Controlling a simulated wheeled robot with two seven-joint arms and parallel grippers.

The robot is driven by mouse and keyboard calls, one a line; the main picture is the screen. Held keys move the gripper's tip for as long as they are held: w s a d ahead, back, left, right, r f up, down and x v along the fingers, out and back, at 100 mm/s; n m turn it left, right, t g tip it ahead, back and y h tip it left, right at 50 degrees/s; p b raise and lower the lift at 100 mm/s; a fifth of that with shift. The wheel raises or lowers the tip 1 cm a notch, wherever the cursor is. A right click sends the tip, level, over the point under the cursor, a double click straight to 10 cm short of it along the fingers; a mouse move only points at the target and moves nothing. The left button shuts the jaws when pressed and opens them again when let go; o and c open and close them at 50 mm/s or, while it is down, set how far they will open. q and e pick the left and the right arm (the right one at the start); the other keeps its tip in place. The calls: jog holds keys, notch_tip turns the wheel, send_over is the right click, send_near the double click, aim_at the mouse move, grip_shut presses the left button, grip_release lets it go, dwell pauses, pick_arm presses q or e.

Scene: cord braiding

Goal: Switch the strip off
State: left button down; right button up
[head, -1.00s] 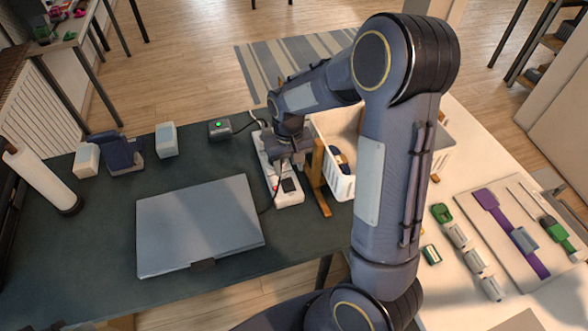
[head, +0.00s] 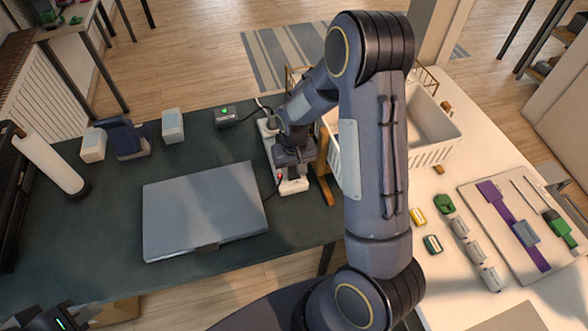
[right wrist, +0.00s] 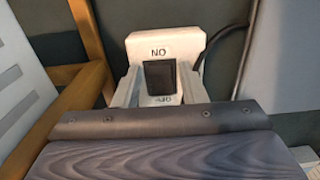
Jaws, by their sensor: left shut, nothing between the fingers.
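The white power strip (head: 294,187) lies on the dark desk beside the laptop, partly covered by my right gripper (head: 290,160). A small red spot shows near its close end. In the right wrist view, the end of the strip (right wrist: 165,45) has a black rocker switch (right wrist: 160,74) between upside-down ON and OFF marks, the OFF partly hidden. The fingers of my right gripper (right wrist: 157,92) are apart, one on each side of the switch; contact cannot be told. My left gripper (head: 55,318) is at the bottom left corner, shut and empty, its tips hard to see.
A closed grey laptop (head: 205,210) lies left of the strip. A wooden stand (head: 324,180) and a white basket (head: 435,150) are close on the right. Cables run beside the strip.

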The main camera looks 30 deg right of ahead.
jog(key=c, duration=0.7)
jog(key=shift+w+r+g+p, duration=0.15)
jog(key=shift+r+g+p, duration=0.05)
jog(key=shift+g+p, duration=0.3)
jog(key=shift+c, duration=0.2)
jog(key=shift+w+d+g+y+p, duration=0.1)
jog(key=shift+w+g+y+p, duration=0.2)
jog(key=shift+g, duration=0.7)
jog(key=o, duration=1)
jog(key=b+v, duration=0.1)
jog(key=v, duration=0.6)
jog(key=shift+r, duration=0.35)
